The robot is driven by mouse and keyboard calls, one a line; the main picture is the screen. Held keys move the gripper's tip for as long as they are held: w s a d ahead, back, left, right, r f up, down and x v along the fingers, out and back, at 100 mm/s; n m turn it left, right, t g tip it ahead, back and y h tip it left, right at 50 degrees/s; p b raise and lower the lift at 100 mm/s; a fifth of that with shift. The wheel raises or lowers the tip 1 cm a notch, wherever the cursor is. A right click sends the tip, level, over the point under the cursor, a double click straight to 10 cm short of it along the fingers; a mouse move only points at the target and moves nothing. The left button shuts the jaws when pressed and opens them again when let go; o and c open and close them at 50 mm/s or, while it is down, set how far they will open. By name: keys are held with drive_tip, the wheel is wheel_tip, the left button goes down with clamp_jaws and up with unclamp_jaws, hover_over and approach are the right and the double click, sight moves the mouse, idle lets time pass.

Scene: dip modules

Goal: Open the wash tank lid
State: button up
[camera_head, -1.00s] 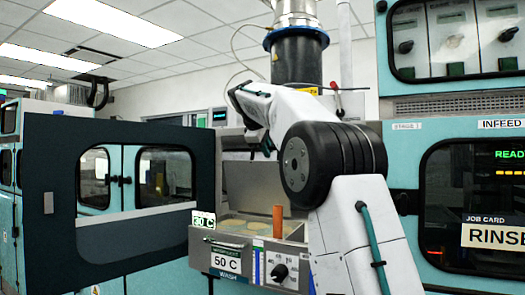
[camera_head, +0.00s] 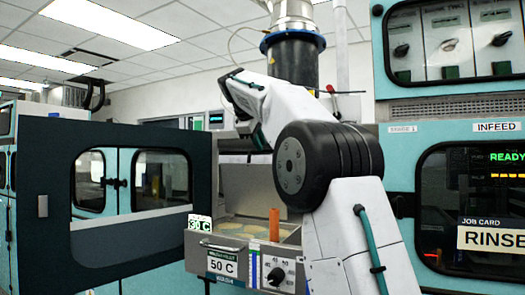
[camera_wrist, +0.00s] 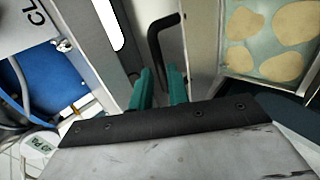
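The wash tank (camera_head: 200,244) stands below the middle of the head view, with a 50 C display and a knob on its front. Its top is uncovered, and pale round shapes lie inside; they also show at right in the wrist view. A plain grey-beige panel, apparently the lid (camera_head: 236,180), stands raised behind the opening. In the wrist view a black bent handle (camera_wrist: 155,45) runs down between the teal fingers of my gripper (camera_wrist: 160,78). The fingers are close together on it, though contact is partly hidden.
A dark-framed door (camera_head: 48,200) stands left of the tank. The infeed cabinet (camera_head: 425,133) with its dark window is close on the right. An orange upright piece (camera_head: 274,224) stands at the tank's front edge. A blue surface (camera_wrist: 45,80) lies at left in the wrist view.

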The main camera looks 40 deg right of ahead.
drive_tip(key=shift+v, duration=1.45)
drive_tip(key=shift+a, duration=0.1)
clamp_jaws()
drive_tip(key=s+a+r+m+t+h, duration=0.2)
drive_tip(key=s+a+r+m, duration=0.1)
drive_tip(key=s+a+m, duration=0.5)
drive_tip(key=w+d+f+m, duration=0.2)
drive_tip(key=d+f+m, duration=0.1)
drive_tip(key=d+m, duration=0.2)
drive_tip(key=w+d+f+m+h, duration=0.1)
drive_tip(key=w+d+f+m, duration=0.2)
drive_tip(key=d, duration=0.3)
drive_tip(key=shift+w+d+f+m+h, duration=0.3)
drive_tip(key=shift+f+m, duration=0.2)
drive_tip(key=shift+m, duration=0.4)
